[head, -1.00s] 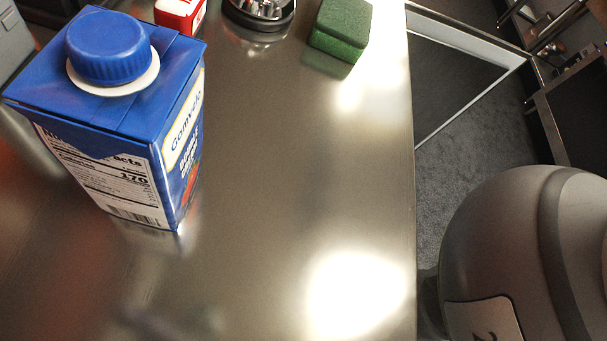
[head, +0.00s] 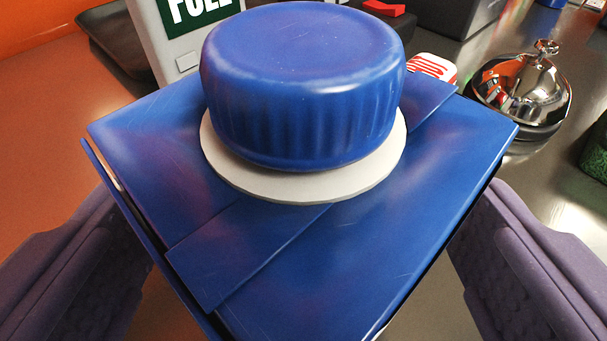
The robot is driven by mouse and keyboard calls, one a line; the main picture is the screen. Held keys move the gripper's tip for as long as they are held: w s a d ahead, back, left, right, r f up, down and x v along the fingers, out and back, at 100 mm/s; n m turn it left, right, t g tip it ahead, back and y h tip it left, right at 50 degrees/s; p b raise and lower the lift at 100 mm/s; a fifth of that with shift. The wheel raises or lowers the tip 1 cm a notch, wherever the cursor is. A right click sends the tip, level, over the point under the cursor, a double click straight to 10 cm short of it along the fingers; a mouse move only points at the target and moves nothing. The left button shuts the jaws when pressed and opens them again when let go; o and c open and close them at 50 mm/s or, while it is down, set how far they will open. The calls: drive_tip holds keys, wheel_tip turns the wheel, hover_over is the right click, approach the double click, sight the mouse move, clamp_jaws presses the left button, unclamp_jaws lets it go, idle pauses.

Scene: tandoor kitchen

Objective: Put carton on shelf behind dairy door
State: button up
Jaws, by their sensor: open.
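The blue carton (head: 390,235) stands upright on the steel counter and fills the middle of the head view. I see its top from above, with a big blue screw cap (head: 303,95) on a white ring. My gripper (head: 290,270) is open, with one purple finger on the left of the carton and one on the right. A narrow gap seems to show on the right side; whether the left finger touches the carton I cannot tell. The carton's lower part is hidden beneath its top. The shelf and the dairy door are not in view.
A shiny call bell (head: 522,88) and a red and white box (head: 433,70) stand behind the carton to the right. A grey holder with a green sign (head: 180,40) and a dark tray (head: 115,45) are behind left. A green block (head: 596,150) is at the right edge.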

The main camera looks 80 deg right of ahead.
drive_tip(key=shift+w+d+f, duration=0.1)
drive_tip(key=shift+d+f, duration=0.15)
drive_tip(key=shift+d, duration=0.45)
drive_tip(key=shift+r, duration=0.1)
drive_tip(key=c, duration=1.4)
